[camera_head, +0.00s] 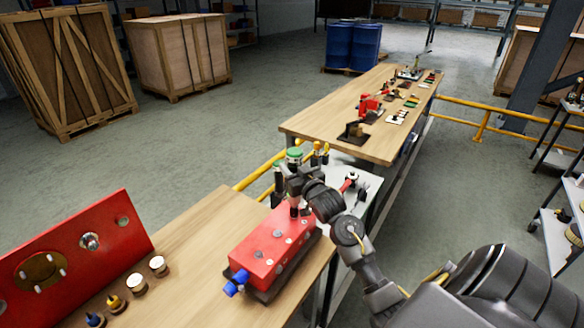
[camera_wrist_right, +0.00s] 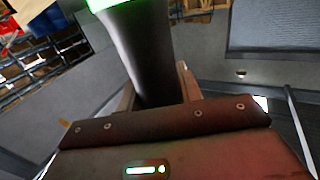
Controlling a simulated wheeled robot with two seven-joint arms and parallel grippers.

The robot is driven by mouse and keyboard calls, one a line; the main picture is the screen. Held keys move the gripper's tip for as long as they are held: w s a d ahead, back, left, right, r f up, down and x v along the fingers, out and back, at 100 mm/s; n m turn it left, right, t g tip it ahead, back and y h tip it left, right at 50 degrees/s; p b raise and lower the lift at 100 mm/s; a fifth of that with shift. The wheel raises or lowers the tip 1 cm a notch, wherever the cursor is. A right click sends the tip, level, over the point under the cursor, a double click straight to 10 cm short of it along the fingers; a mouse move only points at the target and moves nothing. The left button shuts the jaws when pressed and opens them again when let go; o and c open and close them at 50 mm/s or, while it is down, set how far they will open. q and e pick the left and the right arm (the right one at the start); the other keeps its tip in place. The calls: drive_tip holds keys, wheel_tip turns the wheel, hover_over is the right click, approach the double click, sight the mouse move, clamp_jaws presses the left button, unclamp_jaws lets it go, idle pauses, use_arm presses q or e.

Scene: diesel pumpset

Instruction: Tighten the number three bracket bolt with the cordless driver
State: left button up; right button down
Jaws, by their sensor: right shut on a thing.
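My right gripper (camera_head: 296,184) is shut on the cordless driver (camera_head: 294,159), a dark upright tool with a green top. In the right wrist view the driver's dark body (camera_wrist_right: 150,60) stands between the two fingers, with a bright green ring at its upper end. The driver is over the far end of a red block (camera_head: 262,250), which carries several grey bolt heads on its top. The gripper hides the driver's lower end, so I cannot tell whether it touches a bolt. No number three mark is readable. My left gripper is not in view.
The wooden bench (camera_head: 190,240) holds an upright red panel (camera_head: 70,258) and several small round parts at left. Blue fittings (camera_head: 237,281) stick out of the block's near end. A grey side table (camera_head: 368,186) stands behind my arm. A long bench (camera_head: 335,115) with tools lies beyond.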

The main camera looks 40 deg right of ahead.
drive_tip(key=shift+r+p, duration=0.3)
drive_tip(key=shift+p, duration=0.1)
drive_tip(key=shift+a+f, duration=0.1)
drive_tip(key=shift+f, duration=0.4)
idle(1.1)
drive_tip(key=shift+f, duration=0.3)
idle(2.0)
drive_tip(key=shift+r, duration=0.1)
